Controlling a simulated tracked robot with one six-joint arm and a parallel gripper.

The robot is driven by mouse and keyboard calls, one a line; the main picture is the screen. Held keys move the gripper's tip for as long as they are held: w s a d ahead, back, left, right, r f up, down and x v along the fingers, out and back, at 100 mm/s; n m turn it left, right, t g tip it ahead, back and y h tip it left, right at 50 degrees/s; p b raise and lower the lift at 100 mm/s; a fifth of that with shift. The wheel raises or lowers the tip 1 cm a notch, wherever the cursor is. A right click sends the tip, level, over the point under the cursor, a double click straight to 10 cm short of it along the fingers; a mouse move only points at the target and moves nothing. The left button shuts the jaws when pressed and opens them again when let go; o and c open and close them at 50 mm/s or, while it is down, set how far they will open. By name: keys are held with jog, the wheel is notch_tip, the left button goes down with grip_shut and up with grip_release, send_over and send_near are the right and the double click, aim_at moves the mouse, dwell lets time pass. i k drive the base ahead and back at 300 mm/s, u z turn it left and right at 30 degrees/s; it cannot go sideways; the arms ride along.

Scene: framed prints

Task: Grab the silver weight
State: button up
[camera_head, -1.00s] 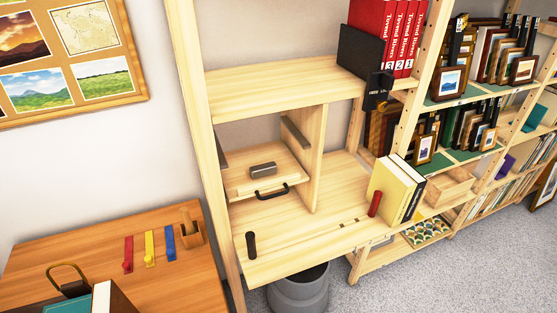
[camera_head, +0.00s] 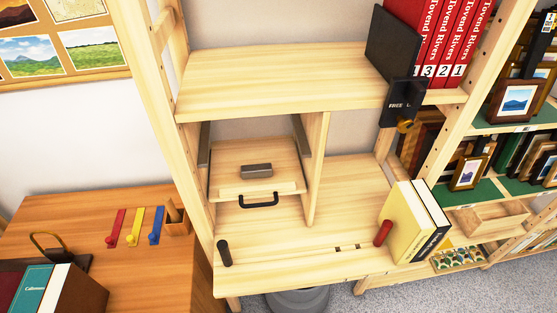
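A small dark grey metal block (camera_head: 257,170), the likely silver weight, lies on a pale wooden drawer or board (camera_head: 235,157) inside the shelf's left compartment. The board has a black pull handle (camera_head: 259,201) at its front edge, just below the block. Nothing touches the block from above. My gripper does not show in the head view.
A wooden upper shelf (camera_head: 265,85) overhangs the compartment. A wooden divider (camera_head: 314,165) stands right of it. A desk (camera_head: 75,213) is at left.

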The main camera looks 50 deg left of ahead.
aim_at(259, 171)
jog(key=z, duration=0.05)
jog(key=i, duration=1.05)
jog(key=u, duration=4.2)
